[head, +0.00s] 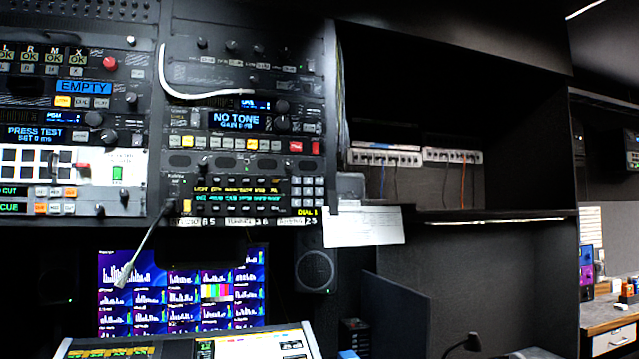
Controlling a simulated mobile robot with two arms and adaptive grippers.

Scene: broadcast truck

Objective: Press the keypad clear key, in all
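A keypad (307,190) with several small grey keys sits at the lower right of the middle rack's panel. The key legends are too small to read, so I cannot tell which key is clear. A display (238,192) with rows of yellow and cyan text is to the left of the keypad. Neither of my grippers is in view.
A white paper sheet (365,227) hangs to the keypad's right. Below are a multiview screen (180,290), a speaker (315,270) and a console (190,345). The keypad's front looks unobstructed.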

